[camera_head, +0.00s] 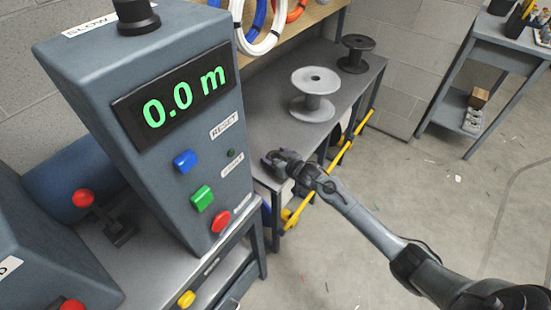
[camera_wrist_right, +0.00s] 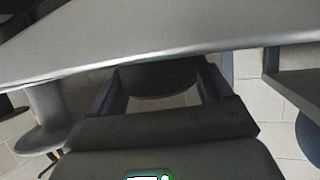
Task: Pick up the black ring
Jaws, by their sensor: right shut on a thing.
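My right gripper (camera_head: 275,160) is at the near left part of the grey bench, close to its front edge. In the right wrist view its two fingers (camera_wrist_right: 158,92) stand on either side of a dark curved thing. This looks like part of the black ring (camera_wrist_right: 160,77), and the gripper is shut on it. Its full outline is hidden. A pale grey surface crosses the top of that view, just beyond the fingers. My left gripper is not in view.
A control box (camera_head: 165,110) reading 0.0 m stands left of the gripper. A grey spool (camera_head: 312,105) and a dark spool (camera_head: 355,55) stand on the bench (camera_head: 270,120). White (camera_head: 262,42), blue and orange coils hang behind. A yellow bar (camera_head: 335,160) runs along the bench front. Open floor lies right.

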